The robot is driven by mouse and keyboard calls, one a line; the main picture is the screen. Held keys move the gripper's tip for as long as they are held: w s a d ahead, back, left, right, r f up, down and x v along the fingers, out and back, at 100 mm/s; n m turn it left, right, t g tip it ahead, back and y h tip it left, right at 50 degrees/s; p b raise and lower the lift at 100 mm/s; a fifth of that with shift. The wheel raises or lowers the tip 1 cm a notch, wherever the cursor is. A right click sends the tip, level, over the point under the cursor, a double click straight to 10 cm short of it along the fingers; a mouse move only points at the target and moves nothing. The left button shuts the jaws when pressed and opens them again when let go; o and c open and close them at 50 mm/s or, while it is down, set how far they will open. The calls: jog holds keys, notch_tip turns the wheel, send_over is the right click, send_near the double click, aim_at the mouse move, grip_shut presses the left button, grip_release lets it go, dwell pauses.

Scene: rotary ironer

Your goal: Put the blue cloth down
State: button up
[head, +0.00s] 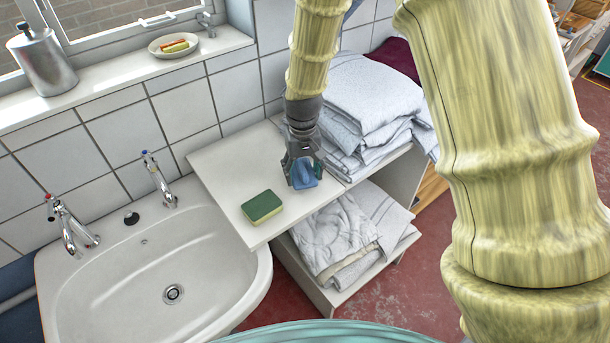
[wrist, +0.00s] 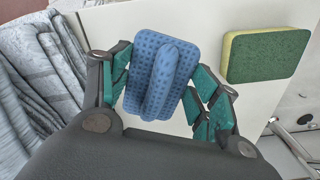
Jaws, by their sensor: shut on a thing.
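The blue cloth (wrist: 135,85) is a small dotted blue piece with a raised ridge down its middle. My gripper (wrist: 162,92) is shut on it, with a teal-padded finger on each side. In the head view the cloth (head: 306,174) is below my gripper (head: 301,166), at the white shelf top (head: 225,165), right of the sponge. I cannot tell whether the cloth touches the surface.
A green and yellow sponge (head: 262,207) lies on the shelf top; it also shows in the wrist view (wrist: 266,55). Stacked pale towels (head: 365,95) stand to the right, with more folded cloths (head: 335,235) below. A sink (head: 150,270) is left. The shelf top's back left is clear.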

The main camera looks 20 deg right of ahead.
aim_at(303, 169)
jog(key=shift+f+p, duration=0.75)
jog(key=shift+f, duration=1)
jog(key=shift+f, duration=0.1)
jog(key=o, duration=0.9)
jog(key=shift+r+b, duration=1.7)
jog(key=shift+r, duration=4.45)
